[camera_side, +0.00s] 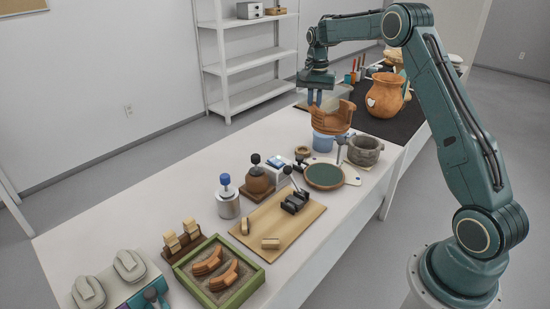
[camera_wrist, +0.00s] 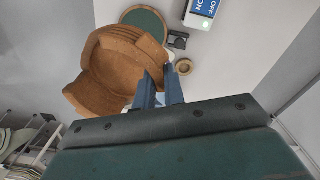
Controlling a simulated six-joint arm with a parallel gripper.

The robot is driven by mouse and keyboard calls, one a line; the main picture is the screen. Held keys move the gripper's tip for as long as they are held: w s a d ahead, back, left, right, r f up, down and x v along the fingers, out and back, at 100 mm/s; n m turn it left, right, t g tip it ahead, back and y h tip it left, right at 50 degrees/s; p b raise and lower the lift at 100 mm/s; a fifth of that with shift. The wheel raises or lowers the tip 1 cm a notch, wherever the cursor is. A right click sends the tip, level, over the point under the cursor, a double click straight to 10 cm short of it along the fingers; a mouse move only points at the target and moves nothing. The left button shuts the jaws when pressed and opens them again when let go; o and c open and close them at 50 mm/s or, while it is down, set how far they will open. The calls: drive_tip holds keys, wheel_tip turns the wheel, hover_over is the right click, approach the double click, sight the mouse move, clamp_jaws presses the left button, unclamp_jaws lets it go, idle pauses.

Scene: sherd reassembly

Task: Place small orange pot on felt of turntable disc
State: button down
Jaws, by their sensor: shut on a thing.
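The small orange pot (camera_side: 333,119), with a broken, stepped rim, is held above the table. My gripper (camera_side: 315,97) is shut on its wall at the upper left. In the wrist view my gripper's fingers (camera_wrist: 160,88) pinch the right edge of the pot (camera_wrist: 110,68), whose open hollow shows. The turntable disc with green felt (camera_side: 324,176) lies below and in front of the pot, bare on top. In the wrist view the green felt (camera_wrist: 148,22) shows past the pot's upper edge, partly covered by it.
A blue tub (camera_side: 322,143) stands below the pot, and a grey stone-like bowl (camera_side: 366,151) stands right of it. A small ring-shaped piece (camera_side: 302,152) and a switch box (camera_wrist: 205,8) are near the disc. A large orange jar (camera_side: 386,97) stands behind on a dark mat.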

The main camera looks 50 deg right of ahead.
wheel_tip(320, 180, down, 14)
drive_tip(key=shift+f, duration=0.25)
idle(0.3)
drive_tip(key=shift+f, duration=2.1)
drive_tip(key=shift+f, duration=0.15)
drive_tip(key=c, duration=1.5)
unclamp_jaws()
wheel_tip(320, 180, up, 12)
drive_tip(key=shift+f, duration=0.1)
drive_tip(key=shift+r, duration=0.2)
